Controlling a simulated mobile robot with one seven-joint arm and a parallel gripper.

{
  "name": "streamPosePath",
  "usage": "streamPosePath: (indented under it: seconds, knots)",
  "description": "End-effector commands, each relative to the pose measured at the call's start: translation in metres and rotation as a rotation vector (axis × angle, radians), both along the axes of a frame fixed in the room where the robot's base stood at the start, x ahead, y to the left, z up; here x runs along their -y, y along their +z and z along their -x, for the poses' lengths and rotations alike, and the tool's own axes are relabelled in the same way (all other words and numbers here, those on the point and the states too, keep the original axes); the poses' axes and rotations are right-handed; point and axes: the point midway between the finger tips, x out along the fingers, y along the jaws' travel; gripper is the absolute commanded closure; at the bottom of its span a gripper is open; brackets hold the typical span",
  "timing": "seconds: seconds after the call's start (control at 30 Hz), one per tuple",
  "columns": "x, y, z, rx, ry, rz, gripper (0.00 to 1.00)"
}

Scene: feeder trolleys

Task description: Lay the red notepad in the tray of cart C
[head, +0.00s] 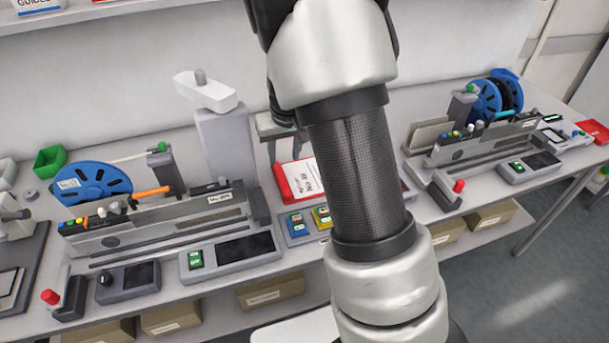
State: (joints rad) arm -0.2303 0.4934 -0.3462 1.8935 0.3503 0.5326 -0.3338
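The red notepad (281,184) has a white printed cover and is on the bench between the two feeder machines, its right part hidden behind my arm. My gripper (283,150) shows only in part, just above or behind the notepad's far edge, with the rest behind my arm. I cannot tell whether its fingers touch the notepad or how far apart they are. No cart or tray marked C can be made out.
A feeder machine (160,225) with a blue reel stands at left, another (480,142) at right. A pale grey post (226,145) rises left of my gripper. Small blue and yellow boxes (297,224) lie in front of the notepad. Open floor (530,270) shows at lower right.

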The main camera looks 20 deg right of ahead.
Motion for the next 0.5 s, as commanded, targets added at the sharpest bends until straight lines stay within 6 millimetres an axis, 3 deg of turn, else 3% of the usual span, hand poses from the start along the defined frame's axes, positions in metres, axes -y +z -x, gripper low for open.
streamPosePath:
  seconds: [0.03,0.2,0.5]
  knots:
    - [0.001,-0.013,-0.002,-0.004,-0.003,0.0,0.61]
    - [0.001,-0.041,-0.01,-0.002,-0.001,0.001,0.61]
    - [-0.002,-0.063,-0.017,-0.002,-0.001,0.0,0.61]
